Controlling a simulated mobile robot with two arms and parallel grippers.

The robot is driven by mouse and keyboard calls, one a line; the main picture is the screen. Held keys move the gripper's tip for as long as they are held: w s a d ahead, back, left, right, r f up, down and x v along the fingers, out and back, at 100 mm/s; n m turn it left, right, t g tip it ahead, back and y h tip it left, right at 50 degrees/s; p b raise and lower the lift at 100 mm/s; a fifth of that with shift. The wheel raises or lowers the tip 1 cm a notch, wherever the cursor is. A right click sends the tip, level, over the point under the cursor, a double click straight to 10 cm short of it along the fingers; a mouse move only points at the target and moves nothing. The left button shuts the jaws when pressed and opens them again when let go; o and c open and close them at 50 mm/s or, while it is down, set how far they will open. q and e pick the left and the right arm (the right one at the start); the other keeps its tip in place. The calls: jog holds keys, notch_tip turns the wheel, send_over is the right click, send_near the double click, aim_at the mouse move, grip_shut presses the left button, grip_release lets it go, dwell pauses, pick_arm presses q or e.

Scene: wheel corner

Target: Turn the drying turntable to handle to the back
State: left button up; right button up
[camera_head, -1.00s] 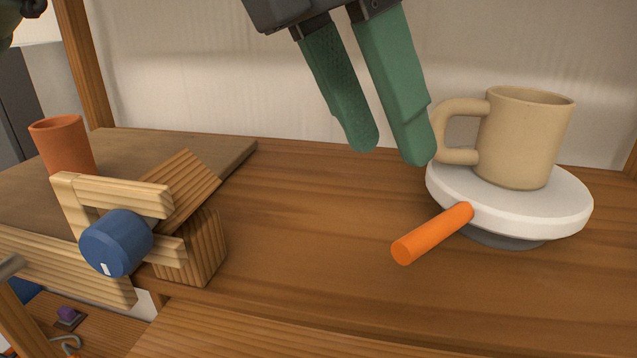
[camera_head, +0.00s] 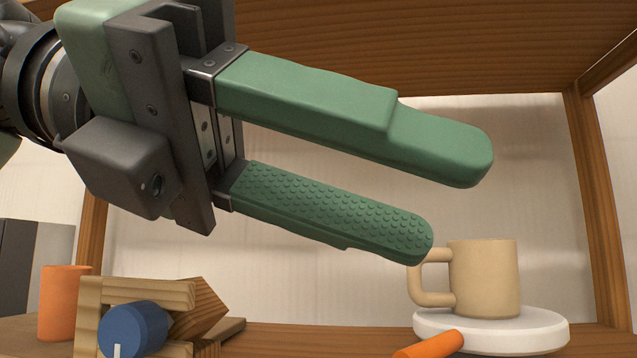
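The white drying turntable (camera_head: 545,336) sits at the lower right, its lower part cut off by the picture's edge. Its orange handle (camera_head: 430,346) sticks out toward the front left. A beige mug (camera_head: 485,278) stands upright on the turntable, its own loop handle pointing left. My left gripper (camera_head: 460,205) comes in from the left, its green fingers spread apart with nothing between them. The fingertips appear above and left of the mug; the lower one overlaps the mug handle's top edge in the picture, and I cannot tell how far apart they are in depth. My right gripper is not in view.
A wooden block frame (camera_head: 180,294) with a blue knob (camera_head: 133,329) stands at the lower left. An orange cup (camera_head: 63,302) is behind it. A wooden shelf board (camera_head: 420,45) runs overhead, with an upright post (camera_head: 600,215) at the right.

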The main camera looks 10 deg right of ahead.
pick_arm(q)
jog(key=shift+s+a+r+g+h, duration=0.1)
jog(key=shift+a+r+g+h, duration=0.1)
jog(key=shift+a+r+h, duration=0.3)
jog(key=shift+a+r+g+h, duration=0.15)
jog(key=shift+r+g+h, duration=0.05)
jog(key=shift+r, duration=0.5)
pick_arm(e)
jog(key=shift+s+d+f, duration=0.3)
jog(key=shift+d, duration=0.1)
pick_arm(q)
jog(key=shift+a, duration=0.15)
